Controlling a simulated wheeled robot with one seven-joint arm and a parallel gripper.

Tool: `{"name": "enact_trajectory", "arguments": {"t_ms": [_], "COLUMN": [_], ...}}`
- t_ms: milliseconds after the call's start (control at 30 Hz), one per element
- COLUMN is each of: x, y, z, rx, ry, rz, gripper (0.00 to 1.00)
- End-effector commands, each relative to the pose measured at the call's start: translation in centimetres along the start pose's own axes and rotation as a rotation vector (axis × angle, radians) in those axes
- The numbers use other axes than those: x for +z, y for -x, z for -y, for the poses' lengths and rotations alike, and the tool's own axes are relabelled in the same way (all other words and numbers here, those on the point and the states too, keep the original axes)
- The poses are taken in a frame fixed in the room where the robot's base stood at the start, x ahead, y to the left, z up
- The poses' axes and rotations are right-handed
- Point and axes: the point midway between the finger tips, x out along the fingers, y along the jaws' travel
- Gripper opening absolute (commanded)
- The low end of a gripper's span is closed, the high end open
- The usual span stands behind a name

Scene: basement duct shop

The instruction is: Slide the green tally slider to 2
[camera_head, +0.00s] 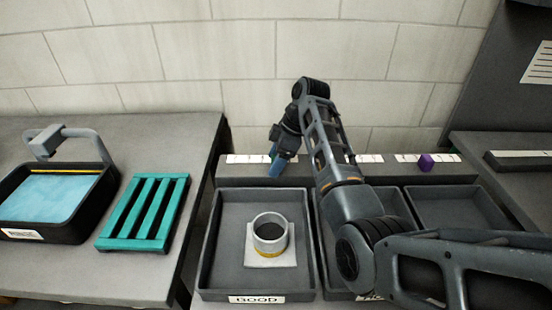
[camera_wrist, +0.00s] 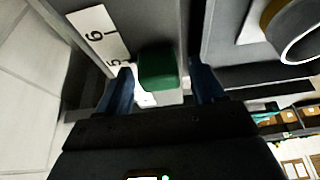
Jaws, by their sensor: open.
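The green tally slider (camera_wrist: 157,70) is a small block on the ledge, seen in the wrist view between the two blue fingers of my gripper (camera_wrist: 162,78). The fingers are open, one on each side of it; I cannot tell whether either touches it. Its white number strip (camera_wrist: 97,34) runs beside it, with 6 and 5 readable. The lower numbers, including 2, cannot be read. In the head view my gripper (camera_head: 277,162) points down at the left part of the ledge and hides the green slider.
A purple slider (camera_head: 426,162) sits farther right on the ledge (camera_head: 330,173). Below is a tray labelled GOOD (camera_head: 212,260), holding a metal ring (camera_head: 270,228) on a pale square. More trays lie right, partly behind my arm. A teal rack (camera_head: 125,245) and black basin (camera_head: 75,225) stand left.

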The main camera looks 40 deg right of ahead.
Motion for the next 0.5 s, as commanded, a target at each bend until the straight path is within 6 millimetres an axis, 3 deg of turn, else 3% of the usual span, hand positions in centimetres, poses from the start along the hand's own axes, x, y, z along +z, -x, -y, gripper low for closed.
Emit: {"name": "enact_trajectory", "arguments": {"t_ms": [67,500], "x": [0.00,-0.02], "y": [0.01,0.05], "z": [0.00,0.00], "rx": [0.000,0.000], "ry": [0.000,0.000], "rz": [0.000,0.000], "gripper": [0.68,0.27]}}
